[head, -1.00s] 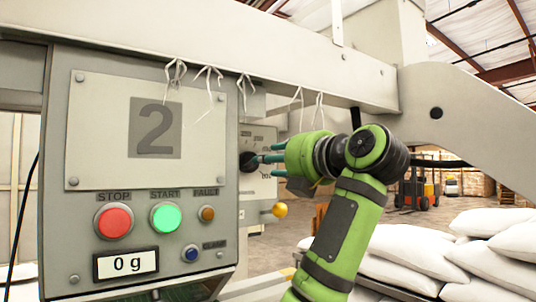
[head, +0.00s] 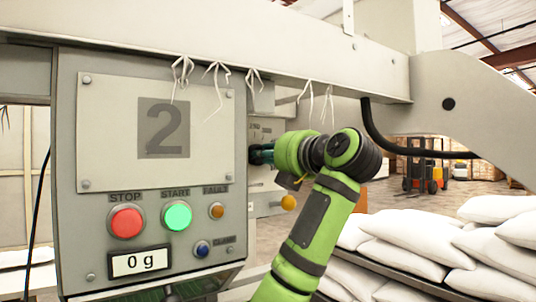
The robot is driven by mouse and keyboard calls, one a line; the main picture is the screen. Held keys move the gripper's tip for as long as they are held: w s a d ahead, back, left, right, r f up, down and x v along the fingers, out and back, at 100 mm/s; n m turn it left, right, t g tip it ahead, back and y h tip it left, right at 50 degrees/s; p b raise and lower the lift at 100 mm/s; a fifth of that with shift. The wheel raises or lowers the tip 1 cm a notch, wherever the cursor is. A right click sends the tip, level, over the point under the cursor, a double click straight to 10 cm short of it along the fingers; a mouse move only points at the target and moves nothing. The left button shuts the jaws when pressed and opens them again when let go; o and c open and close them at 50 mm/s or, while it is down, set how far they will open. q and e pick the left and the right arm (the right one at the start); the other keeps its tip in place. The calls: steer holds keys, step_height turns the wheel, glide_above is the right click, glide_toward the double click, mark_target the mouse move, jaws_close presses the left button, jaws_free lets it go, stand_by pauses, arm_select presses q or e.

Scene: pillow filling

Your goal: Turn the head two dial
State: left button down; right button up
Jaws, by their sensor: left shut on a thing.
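The head two panel (head: 108,130) is a grey box with a large "2" plate, facing me at the left. To the right of its edge, a dial plate (head: 261,133) with small markings shows, mostly hidden. A black dial knob (head: 253,155) is partly visible at the box's edge. My left gripper (head: 262,155), with teal fingers on a green wrist, is shut on the dial knob from the right. The fingertips are largely hidden by the wrist and the box edge. My right gripper is not in view.
The panel has a red stop button (head: 126,220), a green start button (head: 177,216), an amber fault lamp (head: 216,211) and a display (head: 140,262) reading 0 g. White sacks (head: 420,251) are piled at right.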

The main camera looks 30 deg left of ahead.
arm_select(q)
steer(key=shift+f+n, duration=0.1)
steer(key=shift+n, duration=0.2)
steer(key=shift+n, duration=2.6)
steer(key=c, duration=1.1)
jaws_free()
steer(key=shift+a, duration=0.15)
steer(key=shift+c, duration=0.2)
